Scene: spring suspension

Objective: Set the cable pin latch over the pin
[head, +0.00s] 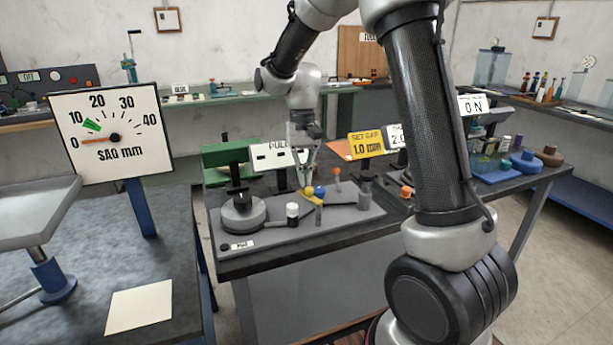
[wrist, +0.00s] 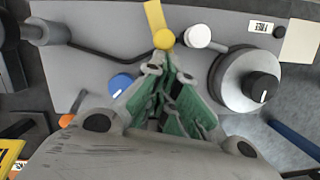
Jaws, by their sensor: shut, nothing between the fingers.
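A flat yellow strip (wrist: 155,16) with a yellow ball knob (wrist: 164,39) at its end lies on the grey plate in the wrist view; it looks like the latch. The yellow knob (head: 309,191) also shows in the head view. A white-topped post (wrist: 197,36) stands beside it and shows in the head view (head: 292,210); I cannot tell whether this is the pin. A dark bent rod or cable (wrist: 105,54) runs towards the knob. My gripper (wrist: 168,62) is shut and empty, its tips close to the yellow knob. Contact cannot be told.
A blue knob (wrist: 121,84) is close to the fingers on the left. A round grey drum (wrist: 240,80) with a black knob stands on the right. An orange-topped post (head: 337,174) rises behind. A dial (head: 108,131) reads near 0 mm. The plate's front right is clear.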

